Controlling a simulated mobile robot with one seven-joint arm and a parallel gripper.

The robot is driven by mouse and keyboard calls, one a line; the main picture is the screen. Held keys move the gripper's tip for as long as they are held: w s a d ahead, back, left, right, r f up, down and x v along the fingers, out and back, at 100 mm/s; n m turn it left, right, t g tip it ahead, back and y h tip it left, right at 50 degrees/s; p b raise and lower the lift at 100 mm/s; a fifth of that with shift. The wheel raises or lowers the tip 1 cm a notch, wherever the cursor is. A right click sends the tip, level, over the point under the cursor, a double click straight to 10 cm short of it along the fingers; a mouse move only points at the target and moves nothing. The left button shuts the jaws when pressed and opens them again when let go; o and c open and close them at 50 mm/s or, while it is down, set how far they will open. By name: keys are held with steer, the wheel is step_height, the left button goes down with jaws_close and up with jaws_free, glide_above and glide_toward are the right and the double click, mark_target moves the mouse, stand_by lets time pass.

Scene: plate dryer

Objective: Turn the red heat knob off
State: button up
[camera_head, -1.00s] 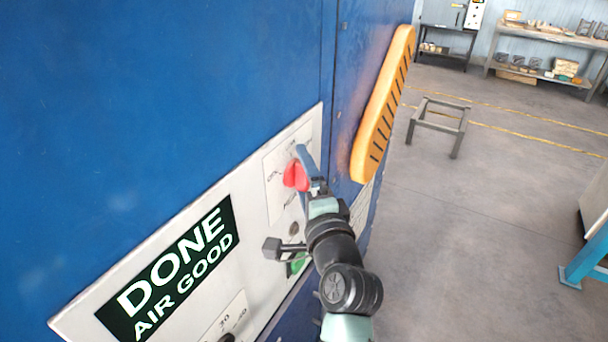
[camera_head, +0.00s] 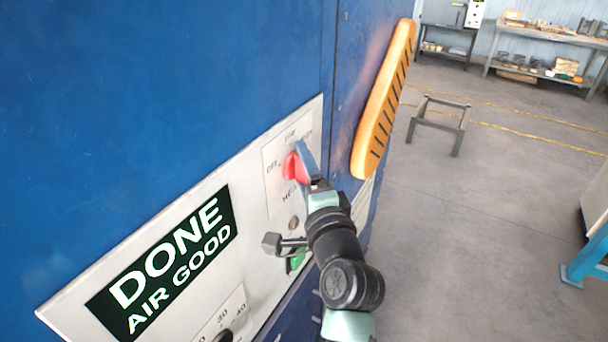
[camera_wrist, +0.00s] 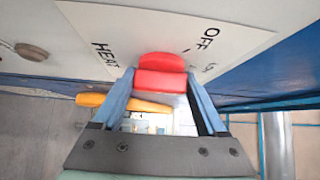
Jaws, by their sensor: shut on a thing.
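The red heat knob (camera_head: 291,168) is on a white label plate on the machine's control panel, with the OFF mark to its left in the head view. My gripper (camera_head: 301,163) is at the knob, with blue fingers. In the wrist view, the red knob (camera_wrist: 160,76) sits between the two fingertips of my gripper (camera_wrist: 161,83), which is shut on it. The HEAT and OFF marks show on either side of the knob there. The knob's exact pointing direction is hard to tell, as a finger partly hides it in the head view.
The display (camera_head: 163,265) reads DONE, AIR GOOD. A dial with numbers (camera_head: 224,335) is at the panel's lower edge, and a green button (camera_head: 297,262) is partly hidden behind my arm. A yellow-orange handle (camera_head: 383,105) stands out right of the panel.

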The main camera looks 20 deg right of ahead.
steer(key=shift+f+n+t+b, duration=0.6)
steer(key=shift+n+t+b, duration=0.35)
steer(key=shift+b, duration=3.4)
steer(key=n+t+y+b, duration=0.1)
steer(key=n+y+b, duration=0.1)
steer(key=b, duration=0.7)
steer(key=n+t+y+b, duration=0.1)
steer(key=n+b, duration=0.3)
steer(key=b, duration=0.6)
steer(key=shift+t+y, duration=0.4)
steer(key=shift+t, duration=0.25)
steer(key=n+y+b, duration=0.3)
steer(key=n+b, duration=0.1)
steer(key=b, duration=0.5)
steer(key=shift+r+t+b, duration=0.15)
steer(key=shift+t+b, duration=0.15)
steer(key=shift+b, duration=0.1)
steer(key=shift+r+n+y+b, duration=0.1)
steer(key=shift+n+y+b, duration=0.2)
steer(key=shift+n+b, duration=0.35)
steer(key=shift+r+n+y+b, duration=0.3)
steer(key=shift+y+b, duration=0.2)
steer(key=shift+b, duration=0.1)
steer(key=o, duration=1.3)
